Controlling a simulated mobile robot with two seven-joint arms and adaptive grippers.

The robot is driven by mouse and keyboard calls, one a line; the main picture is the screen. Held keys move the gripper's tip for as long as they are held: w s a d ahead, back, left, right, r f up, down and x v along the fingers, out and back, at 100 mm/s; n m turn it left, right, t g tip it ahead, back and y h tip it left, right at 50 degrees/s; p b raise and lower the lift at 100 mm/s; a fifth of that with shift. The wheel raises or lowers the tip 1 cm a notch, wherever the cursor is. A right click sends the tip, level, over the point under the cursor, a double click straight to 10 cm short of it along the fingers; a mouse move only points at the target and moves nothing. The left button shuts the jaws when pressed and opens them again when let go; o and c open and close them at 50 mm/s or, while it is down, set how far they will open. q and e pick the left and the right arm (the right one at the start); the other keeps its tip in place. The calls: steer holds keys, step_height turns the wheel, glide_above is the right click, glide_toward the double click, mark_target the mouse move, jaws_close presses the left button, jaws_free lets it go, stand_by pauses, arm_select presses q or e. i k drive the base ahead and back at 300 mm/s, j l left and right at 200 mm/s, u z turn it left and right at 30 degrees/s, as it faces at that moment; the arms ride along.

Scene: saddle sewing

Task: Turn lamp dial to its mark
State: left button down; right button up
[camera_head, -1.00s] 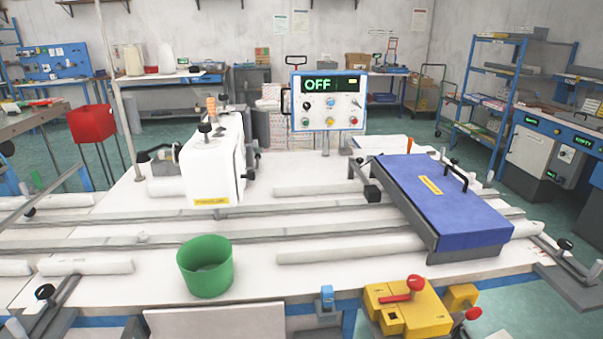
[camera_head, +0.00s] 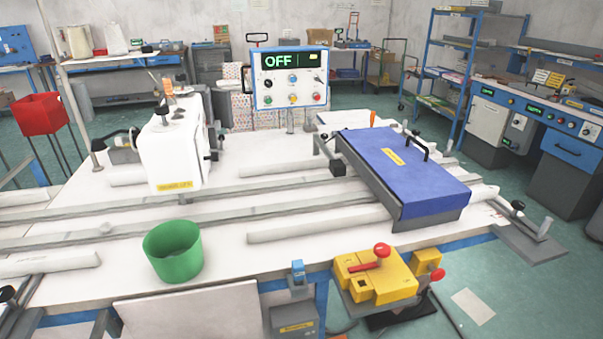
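A white sewing machine head (camera_head: 172,152) stands on the white table at the left centre. Beside its left side is a small dark lamp-like fitting (camera_head: 122,139) on an arm; no dial or mark can be made out on it. A control panel (camera_head: 291,93) stands behind the table with its display reading OFF. It carries several small knobs and buttons, among them a black knob (camera_head: 268,83); I cannot tell which one is the lamp dial. Neither of my grippers is in view.
A green bin (camera_head: 173,252) stands near the table's front. A blue-topped plate (camera_head: 405,168) lies at the right, with a yellow box with red levers (camera_head: 374,276) at the front edge. Long rails cross the table (camera_head: 60,311).

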mark_target(119, 141)
steer(key=j+u, duration=0.3)
steer(key=j, duration=0.35)
steer(key=j+u, duration=0.25)
steer(key=j, duration=0.4)
steer(key=j+z, duration=0.6)
steer(key=j, duration=0.15)
